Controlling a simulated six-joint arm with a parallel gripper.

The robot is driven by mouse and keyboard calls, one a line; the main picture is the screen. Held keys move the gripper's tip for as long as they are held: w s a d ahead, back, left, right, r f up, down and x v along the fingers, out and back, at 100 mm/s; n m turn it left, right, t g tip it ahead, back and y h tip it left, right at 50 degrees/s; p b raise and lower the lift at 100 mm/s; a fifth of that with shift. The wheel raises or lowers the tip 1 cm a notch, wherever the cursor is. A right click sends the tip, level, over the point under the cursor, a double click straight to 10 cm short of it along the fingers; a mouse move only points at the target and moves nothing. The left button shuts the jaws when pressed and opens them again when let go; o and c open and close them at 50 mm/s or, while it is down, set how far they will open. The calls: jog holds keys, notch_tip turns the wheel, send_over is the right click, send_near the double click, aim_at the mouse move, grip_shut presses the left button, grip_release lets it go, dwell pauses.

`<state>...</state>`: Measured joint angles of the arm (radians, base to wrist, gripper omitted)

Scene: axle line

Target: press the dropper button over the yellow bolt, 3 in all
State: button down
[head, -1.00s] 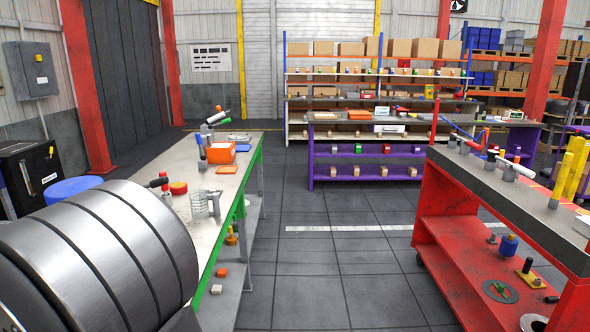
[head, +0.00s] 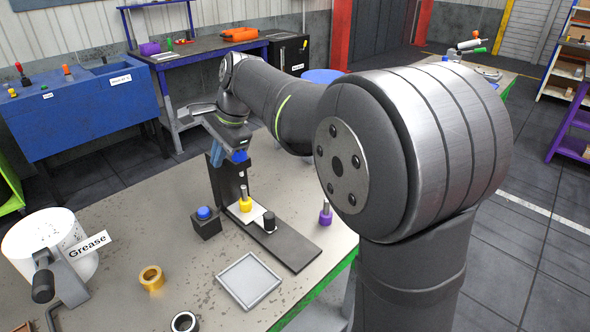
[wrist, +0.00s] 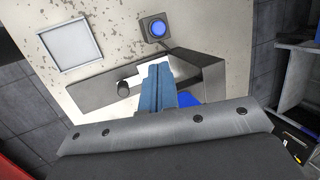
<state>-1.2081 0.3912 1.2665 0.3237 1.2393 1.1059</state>
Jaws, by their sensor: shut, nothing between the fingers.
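A black dropper stand (head: 228,186) rises from a long dark base on the bench, with a blue part (head: 238,156) near its top. The yellow bolt (head: 245,201) stands upright on a white plate in front of the post. A black knob (head: 269,222) sits beside it. A small dark box with a blue button (head: 204,212) is left of the stand; that button also shows in the wrist view (wrist: 158,28). My gripper (head: 217,153) is above the stand, its blue fingers (wrist: 156,84) shut and empty. A blue patch (wrist: 188,99) shows beside them; contact cannot be told.
A shallow grey tray (head: 249,281), a brass ring (head: 151,278), a black ring (head: 185,322) and a white grease tub (head: 50,246) lie nearer on the bench. A purple bolt (head: 326,214) stands right of the base. My arm covers the bench's right side.

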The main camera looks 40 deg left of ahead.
jog(key=f, duration=0.1)
jog(key=m+t+y, duration=0.1)
jog(key=m+t, duration=0.1)
jog(key=t, duration=0.8)
send_over(201, 213)
jog(key=shift+f, duration=2.25)
jog(key=shift+f, duration=4.4)
jog(key=shift+f, duration=0.2)
jog(key=shift+f, duration=0.25)
